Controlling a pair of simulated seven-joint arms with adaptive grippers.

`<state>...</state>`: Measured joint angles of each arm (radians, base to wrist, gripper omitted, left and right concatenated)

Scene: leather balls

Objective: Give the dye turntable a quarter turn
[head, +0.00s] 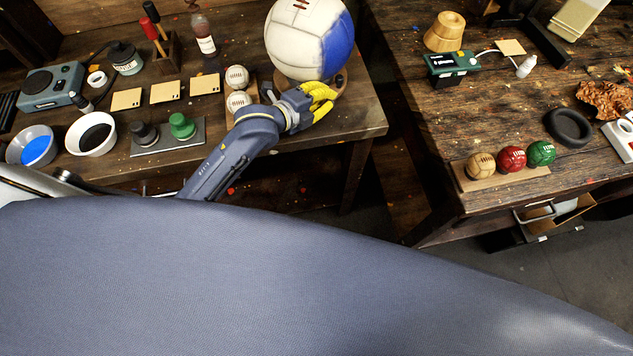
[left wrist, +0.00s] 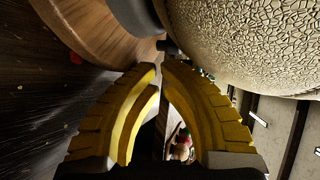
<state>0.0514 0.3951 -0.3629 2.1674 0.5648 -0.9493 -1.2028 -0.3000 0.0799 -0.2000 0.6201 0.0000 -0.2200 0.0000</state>
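The dye turntable (left wrist: 100,26) is a round wooden disc at the upper left of the left wrist view. In the head view, the large white and blue leather ball (head: 308,38) stands over it and hides most of it. The ball's textured surface (left wrist: 250,42) fills the upper right of the left wrist view. A small dark peg (left wrist: 168,46) shows at the disc's edge, just beyond my fingertips. My left gripper (head: 331,96) has yellow fingers, close by the turntable's front edge. Its fingertips (left wrist: 159,69) nearly meet, with nothing clearly between them. My right gripper is not in view.
Dye bowls (head: 92,133) and a green-knobbed stamp (head: 182,126) are farther left. A gap separates this table from the right one, where three balls (head: 511,158) sit on a wooden holder.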

